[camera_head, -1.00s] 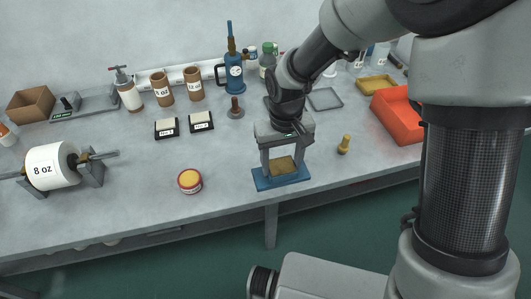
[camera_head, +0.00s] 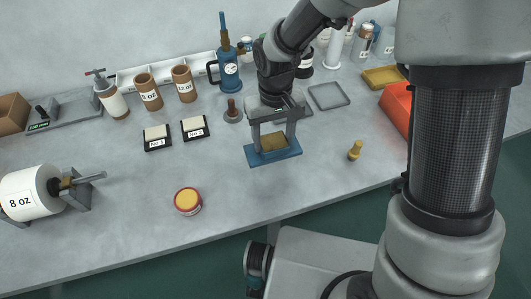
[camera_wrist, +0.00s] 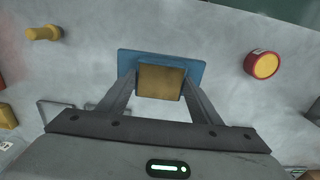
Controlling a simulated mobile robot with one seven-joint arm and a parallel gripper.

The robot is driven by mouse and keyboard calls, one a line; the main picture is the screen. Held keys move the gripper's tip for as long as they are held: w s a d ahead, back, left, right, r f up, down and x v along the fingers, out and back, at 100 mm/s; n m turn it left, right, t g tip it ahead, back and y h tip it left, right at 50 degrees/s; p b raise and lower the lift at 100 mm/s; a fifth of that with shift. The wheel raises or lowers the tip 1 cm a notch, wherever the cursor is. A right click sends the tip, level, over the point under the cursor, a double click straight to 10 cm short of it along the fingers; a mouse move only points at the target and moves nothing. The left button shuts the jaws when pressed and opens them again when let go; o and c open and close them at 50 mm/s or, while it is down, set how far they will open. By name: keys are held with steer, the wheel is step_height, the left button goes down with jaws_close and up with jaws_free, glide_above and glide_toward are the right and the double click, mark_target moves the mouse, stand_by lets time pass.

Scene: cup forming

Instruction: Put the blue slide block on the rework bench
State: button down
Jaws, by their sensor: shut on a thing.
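The blue slide block (camera_head: 290,152) is a flat blue plate with a brass-coloured raised middle. My gripper (camera_head: 273,139) points down and is shut on that raised middle, one finger on each side. In the wrist view, the blue plate (camera_wrist: 194,69) lies across my gripper (camera_wrist: 160,84), with the brass part between the fingers. The block looks level. It is over the grey bench top (camera_head: 120,215), in from the front edge; whether it touches the surface I cannot tell.
A red-and-yellow tin (camera_head: 188,201) stands front left of the block, and a small brass knob piece (camera_head: 355,151) to its right. Two labelled black holders (camera_head: 157,139), a plunger-like brown piece (camera_head: 232,110) and a grey tray (camera_head: 329,96) lie farther back. Bare surface surrounds the block.

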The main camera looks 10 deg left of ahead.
steer(key=shift+w+a, duration=0.15)
steer(key=shift+w, duration=0.1)
steer(key=shift+f, duration=4.9)
steer(key=shift+f, duration=0.1)
steer(key=shift+f, duration=0.1)
steer(key=c, duration=0.6)
jaws_free()
step_height(320, 180, up, 12)
steer(key=shift+r, duration=0.2)
